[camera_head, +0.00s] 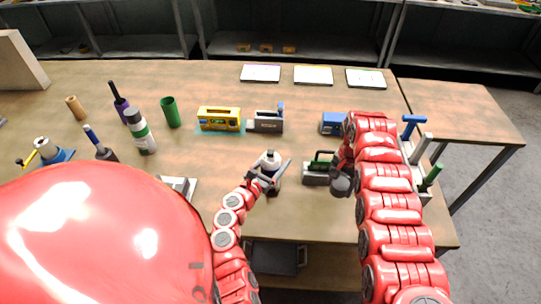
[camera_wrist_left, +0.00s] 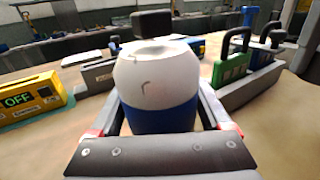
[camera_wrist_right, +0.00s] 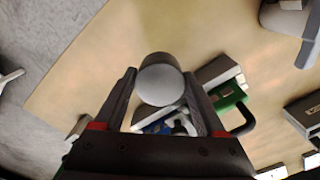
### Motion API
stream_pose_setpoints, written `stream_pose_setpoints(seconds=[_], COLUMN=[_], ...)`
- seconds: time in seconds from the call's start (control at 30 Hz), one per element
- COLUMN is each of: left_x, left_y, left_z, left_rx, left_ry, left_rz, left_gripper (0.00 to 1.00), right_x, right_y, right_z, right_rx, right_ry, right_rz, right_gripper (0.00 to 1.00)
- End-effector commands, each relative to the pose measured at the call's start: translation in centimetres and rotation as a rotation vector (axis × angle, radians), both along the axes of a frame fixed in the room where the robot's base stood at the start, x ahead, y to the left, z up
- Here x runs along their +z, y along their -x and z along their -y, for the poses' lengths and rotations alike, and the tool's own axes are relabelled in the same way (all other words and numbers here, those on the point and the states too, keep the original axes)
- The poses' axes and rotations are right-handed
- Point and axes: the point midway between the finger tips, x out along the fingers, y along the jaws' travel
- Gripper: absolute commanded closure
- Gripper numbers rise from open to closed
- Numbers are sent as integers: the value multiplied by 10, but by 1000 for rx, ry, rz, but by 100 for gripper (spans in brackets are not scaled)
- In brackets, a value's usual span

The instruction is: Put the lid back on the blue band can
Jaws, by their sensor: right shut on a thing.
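The can (camera_head: 271,165), white with a blue band, stands upright near the front middle of the table. My left gripper (camera_head: 270,176) has its fingers on either side of it. In the left wrist view the can (camera_wrist_left: 158,85) fills the space between the fingers; whether they press on it is unclear. My right gripper (camera_wrist_right: 165,95) is shut on a grey round piece, probably the lid (camera_wrist_right: 161,78). In the head view this grey piece (camera_head: 340,186) shows beside the grey holder, to the right of the can and apart from it.
A yellow device (camera_head: 219,119) and a grey box (camera_head: 268,121) stand behind the can. Bottles and cylinders (camera_head: 140,131) stand at left; a tool caddy (camera_head: 418,178) is at right.

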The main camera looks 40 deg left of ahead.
Motion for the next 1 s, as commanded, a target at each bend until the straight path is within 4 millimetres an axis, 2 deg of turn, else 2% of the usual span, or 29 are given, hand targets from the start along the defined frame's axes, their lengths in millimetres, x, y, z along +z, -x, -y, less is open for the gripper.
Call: stream_pose_setpoints(seconds=[0.03, 0.07, 0.4, 0.77, 1.0], left_x=[0, 0, 0, 0, -4], left_y=[0, 0, 0, 0, 3], left_z=[0, 0, 0, 0, -3], left_rx=[-1, -1, -1, 0, 5], left_ry=[0, 0, 0, 0, -3], left_rz=[0, 0, 0, -1, -17], left_gripper=[34, 40, 100, 100, 100], right_x=[0, 0, 0, -1, -9], right_y=[0, 0, 0, 0, 0], right_z=[0, 0, 0, 0, 0], right_rx=[0, 0, 0, 0, 0], right_ry=[0, 0, 0, 0, 0], right_rz=[0, 0, 0, 0, 0], right_gripper=[78, 78, 78, 78, 78])
